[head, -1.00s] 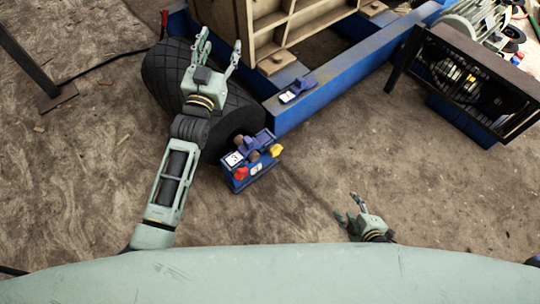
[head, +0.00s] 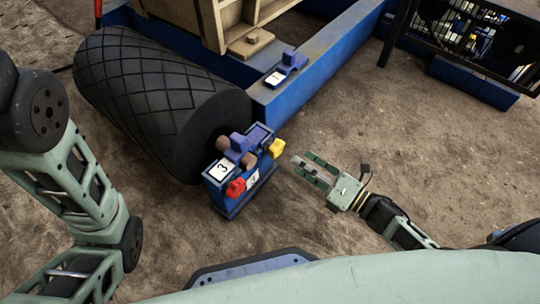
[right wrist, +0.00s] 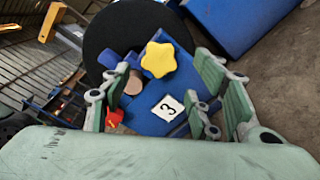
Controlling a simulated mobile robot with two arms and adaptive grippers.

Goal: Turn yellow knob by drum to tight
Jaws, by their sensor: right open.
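The yellow knob (head: 276,148) is on the right side of a small blue box (head: 240,203) beside the drum (head: 150,95), a big black tyre-like roller. The knob is star-shaped in the right wrist view (right wrist: 158,60), where it lies ahead between my finger lines. My right gripper (head: 305,168) is open and empty, just right of the knob, its fingers pointing at the box with a gap between. A red knob (head: 235,187) sits on the same box. My left arm shows at the left; its gripper is out of the picture.
The box carries white labels, one marked 3 (head: 222,170). A blue frame beam (head: 320,75) runs behind it, with a second blue bracket (head: 286,67) on its end. The brown ground right of my right gripper is clear.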

